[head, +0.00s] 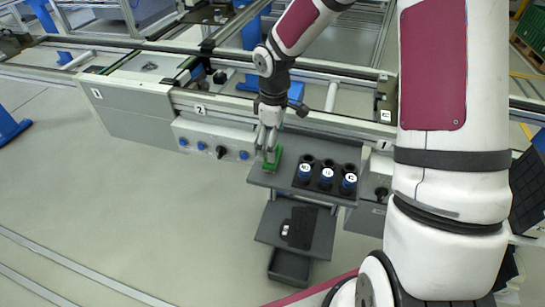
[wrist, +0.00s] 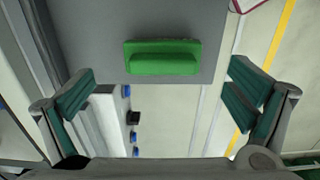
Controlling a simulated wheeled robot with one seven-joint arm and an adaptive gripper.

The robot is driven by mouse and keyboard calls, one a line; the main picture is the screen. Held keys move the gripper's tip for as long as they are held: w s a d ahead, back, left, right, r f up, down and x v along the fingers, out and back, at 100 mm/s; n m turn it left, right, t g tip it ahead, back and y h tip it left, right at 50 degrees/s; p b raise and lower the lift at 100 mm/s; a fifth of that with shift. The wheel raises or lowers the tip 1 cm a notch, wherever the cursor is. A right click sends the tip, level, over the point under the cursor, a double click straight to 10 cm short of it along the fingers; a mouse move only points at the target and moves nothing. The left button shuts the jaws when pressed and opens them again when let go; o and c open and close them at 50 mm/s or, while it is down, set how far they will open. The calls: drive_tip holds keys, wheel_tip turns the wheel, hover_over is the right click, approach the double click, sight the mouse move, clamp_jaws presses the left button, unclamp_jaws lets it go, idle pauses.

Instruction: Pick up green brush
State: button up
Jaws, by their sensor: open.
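The green brush (wrist: 162,58) lies on the grey top shelf of a small stand, near the shelf's edge. It is a green block with a raised ridge along it. In the head view the brush (head: 272,163) is partly hidden behind my gripper (head: 268,150), which points down over it. In the wrist view my gripper (wrist: 160,105) is open, with its fingers wide apart to the left and right. The brush shows ahead, between the two finger lines, and nothing is held.
The grey shelf (head: 262,180) also bears a black holder with several dark, blue-banded cups (head: 326,178) to the right of the brush. A lower shelf (head: 268,228) carries a dark item. The conveyor frame (head: 140,92) runs behind; the floor at left is clear.

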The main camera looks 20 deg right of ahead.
sight(271, 167)
drive_tip(key=shift+a+f, duration=0.15)
drive_tip(key=shift+f, duration=2.6)
drive_tip(key=c, duration=1.3)
